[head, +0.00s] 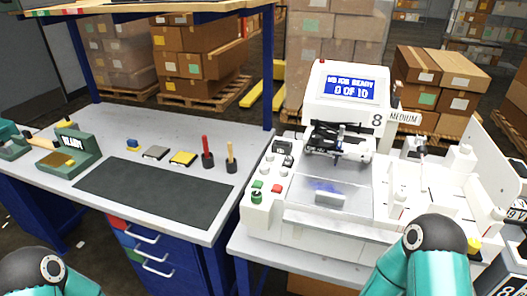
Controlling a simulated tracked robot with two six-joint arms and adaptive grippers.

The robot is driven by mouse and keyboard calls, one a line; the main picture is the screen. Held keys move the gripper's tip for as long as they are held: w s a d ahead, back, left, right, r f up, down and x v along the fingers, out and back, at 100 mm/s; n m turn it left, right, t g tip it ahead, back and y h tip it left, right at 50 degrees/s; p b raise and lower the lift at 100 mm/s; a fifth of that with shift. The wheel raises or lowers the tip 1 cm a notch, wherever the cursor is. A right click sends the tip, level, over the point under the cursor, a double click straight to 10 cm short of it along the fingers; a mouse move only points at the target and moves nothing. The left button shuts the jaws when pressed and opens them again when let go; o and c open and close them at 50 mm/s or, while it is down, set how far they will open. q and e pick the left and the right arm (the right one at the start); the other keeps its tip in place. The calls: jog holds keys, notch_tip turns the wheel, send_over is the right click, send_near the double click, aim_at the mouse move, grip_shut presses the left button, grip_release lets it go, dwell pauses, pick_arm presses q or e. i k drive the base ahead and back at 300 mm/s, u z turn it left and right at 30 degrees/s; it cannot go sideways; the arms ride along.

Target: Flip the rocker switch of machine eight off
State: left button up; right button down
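Machine eight (345,104) is a white pen plotter on the right-hand bench, marked with a black 8. Its blue screen (350,87) reads "NO JOB READY 0 OF 10". A sloped control panel (262,212) at its left front carries green, red and white buttons and a dark green knob (257,197). A small black fitting (283,147) sits behind the panel; I cannot tell whether it is the rocker switch or which way it is set. Only teal links of my arms show at the bottom left and bottom right. Neither gripper is in view.
A left bench (150,125) holds a dark mat (150,192), a green stand (72,150), small blocks and two upright tools in dark holders. A clear cover (330,182) lies on the machine's front. A "MEDIUM" sign (404,117) stands at its right. Boxes on pallets fill the background.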

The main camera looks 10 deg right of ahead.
aim_at(288, 160)
jog(key=z, duration=1.3)
jog(key=i, duration=0.1)
jog(key=u, duration=2.55)
jog(key=k, duration=2.15)
jog(key=z, duration=0.4)
jog(key=i, duration=1)
